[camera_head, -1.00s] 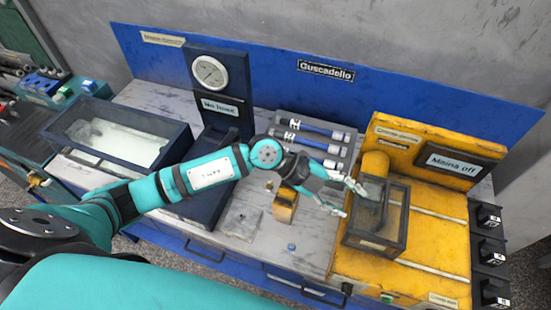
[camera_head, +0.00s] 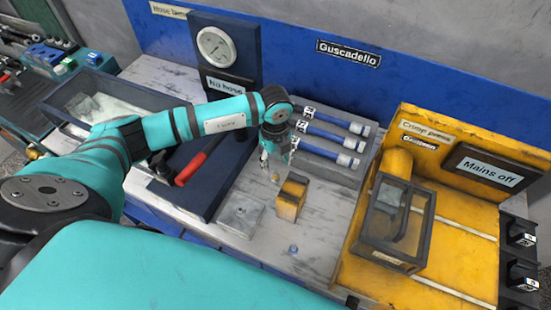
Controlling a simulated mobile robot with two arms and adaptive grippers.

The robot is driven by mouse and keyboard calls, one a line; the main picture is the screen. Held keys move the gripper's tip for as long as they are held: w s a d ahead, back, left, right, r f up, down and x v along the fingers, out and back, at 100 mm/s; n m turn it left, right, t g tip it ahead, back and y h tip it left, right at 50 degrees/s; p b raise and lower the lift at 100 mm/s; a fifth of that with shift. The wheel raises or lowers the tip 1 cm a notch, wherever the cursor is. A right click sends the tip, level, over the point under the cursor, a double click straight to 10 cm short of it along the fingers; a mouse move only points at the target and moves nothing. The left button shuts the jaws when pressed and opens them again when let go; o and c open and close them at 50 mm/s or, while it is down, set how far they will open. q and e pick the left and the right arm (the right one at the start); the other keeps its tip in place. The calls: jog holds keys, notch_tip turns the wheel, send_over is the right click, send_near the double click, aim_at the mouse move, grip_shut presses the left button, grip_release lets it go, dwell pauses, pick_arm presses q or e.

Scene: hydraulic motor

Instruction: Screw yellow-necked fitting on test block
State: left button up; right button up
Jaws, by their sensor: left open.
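My left gripper (camera_head: 277,160) points down over the middle of the bench, its fingers apart with nothing seen between them. A small brass-coloured piece (camera_head: 275,178) stands just below the fingertips; it may be the yellow-necked fitting, but it is too small to be sure. A yellow block (camera_head: 291,202) stands in front of it and slightly right. A flat grey metal block (camera_head: 241,214) lies to the left. I cannot tell which of these is the test block. A small blue fitting (camera_head: 293,249) lies nearer the bench's front. My right gripper is not in view.
Several blue hoses lie in a grey rack (camera_head: 345,177) behind and right of my gripper. A yellow crimping station (camera_head: 440,262) with a clear-sided guard (camera_head: 388,258) stands at right. A gauge panel (camera_head: 228,50) reads "No hose"; a red-handled lever (camera_head: 197,162) is at left.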

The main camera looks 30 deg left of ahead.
aim_at(276, 175)
pick_arm(q)
notch_tip(276, 175, down, 7)
jog(key=b, duration=0.5)
jog(key=shift+f, duration=0.2)
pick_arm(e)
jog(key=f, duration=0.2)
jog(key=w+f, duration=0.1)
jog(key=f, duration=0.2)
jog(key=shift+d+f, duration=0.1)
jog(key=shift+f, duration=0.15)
pick_arm(q)
jog(key=shift+c, duration=0.3)
grip_shut()
jog(key=shift+r+p, duration=2.4)
jog(key=shift+r, duration=0.7)
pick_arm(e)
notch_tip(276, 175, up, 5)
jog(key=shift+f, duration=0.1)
